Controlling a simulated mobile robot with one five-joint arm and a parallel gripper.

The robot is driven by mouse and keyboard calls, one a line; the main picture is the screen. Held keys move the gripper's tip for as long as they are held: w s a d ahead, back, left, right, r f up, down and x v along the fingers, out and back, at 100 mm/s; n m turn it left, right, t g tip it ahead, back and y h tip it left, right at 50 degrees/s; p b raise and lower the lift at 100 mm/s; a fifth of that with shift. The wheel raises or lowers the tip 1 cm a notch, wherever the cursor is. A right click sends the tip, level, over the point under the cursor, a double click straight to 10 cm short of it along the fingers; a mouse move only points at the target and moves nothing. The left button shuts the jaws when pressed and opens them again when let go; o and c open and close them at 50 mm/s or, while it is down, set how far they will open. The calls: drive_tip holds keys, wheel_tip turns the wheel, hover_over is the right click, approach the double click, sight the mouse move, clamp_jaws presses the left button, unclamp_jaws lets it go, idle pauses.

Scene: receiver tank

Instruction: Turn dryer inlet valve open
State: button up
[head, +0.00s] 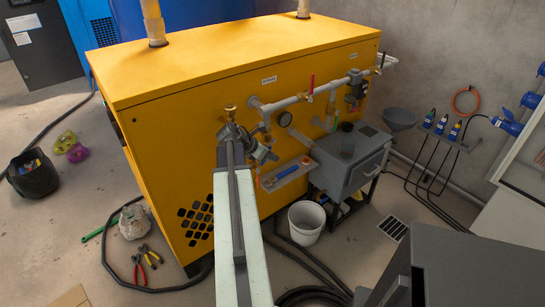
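A large yellow machine (190,90) fills the middle of the head view, with grey piping along its right-hand face. A valve with an upright red handle (311,84) sits on the upper pipe (290,102). A brass fitting (231,112) shows at the left of the piping, just above my gripper. The labels are too small to read, so I cannot tell which valve is the dryer inlet. My gripper (262,147) is in front of the face near the left end of the piping. Its fingers are small and partly hidden by my arm; whether it touches anything is unclear.
Red-handled pliers (146,258), a bag (133,222) and a black bin (32,173) lie left. A floor grate (393,228) is at right.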

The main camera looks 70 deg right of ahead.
clamp_jaws()
drive_tip(key=shift+s+a, duration=0.1)
idle(1.2)
